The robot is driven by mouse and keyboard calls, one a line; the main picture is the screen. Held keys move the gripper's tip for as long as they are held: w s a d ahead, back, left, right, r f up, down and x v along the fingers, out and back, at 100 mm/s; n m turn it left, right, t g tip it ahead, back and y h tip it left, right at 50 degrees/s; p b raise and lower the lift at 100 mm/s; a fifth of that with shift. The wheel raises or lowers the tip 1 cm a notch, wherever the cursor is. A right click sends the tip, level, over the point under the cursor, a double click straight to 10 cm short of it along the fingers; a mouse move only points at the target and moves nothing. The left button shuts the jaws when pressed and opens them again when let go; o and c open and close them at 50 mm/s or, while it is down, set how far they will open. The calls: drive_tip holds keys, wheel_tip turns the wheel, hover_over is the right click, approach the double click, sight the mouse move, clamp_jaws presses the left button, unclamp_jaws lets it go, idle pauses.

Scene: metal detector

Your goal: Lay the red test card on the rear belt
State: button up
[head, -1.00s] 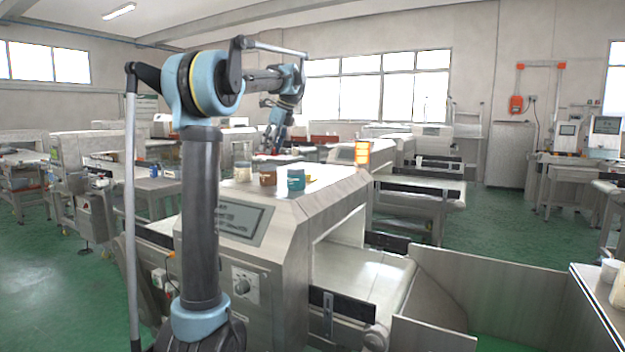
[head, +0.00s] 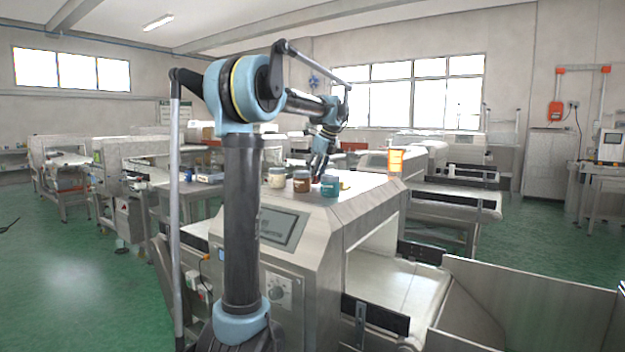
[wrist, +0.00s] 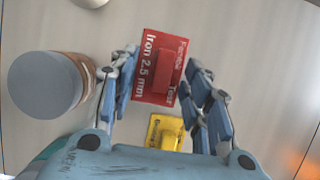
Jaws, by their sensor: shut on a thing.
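The red test card (wrist: 158,72), lettered "Iron 2.5 mm", lies between the fingers of my gripper (wrist: 160,90) in the wrist view. In the head view my gripper (head: 318,172) is low over the top of the steel metal detector (head: 320,225), behind the jars; the red card cannot be made out there. A white belt (head: 400,280) runs out of this machine to the right. Another belt (head: 450,197) stands farther back. I cannot tell which is called the rear belt.
A yellow card (wrist: 165,132) lies just below the red one. A brown jar with a grey lid (wrist: 45,84) stands close left of my fingers. A cream jar (head: 277,177) and a teal jar (head: 329,187) also stand on the housing. An orange lamp (head: 396,161) rises behind.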

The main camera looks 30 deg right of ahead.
drive_tip(key=shift+f, duration=0.6)
drive_tip(key=o, duration=1)
drive_tip(key=v, duration=1.2)
drive_tip(key=shift+a, duration=0.1)
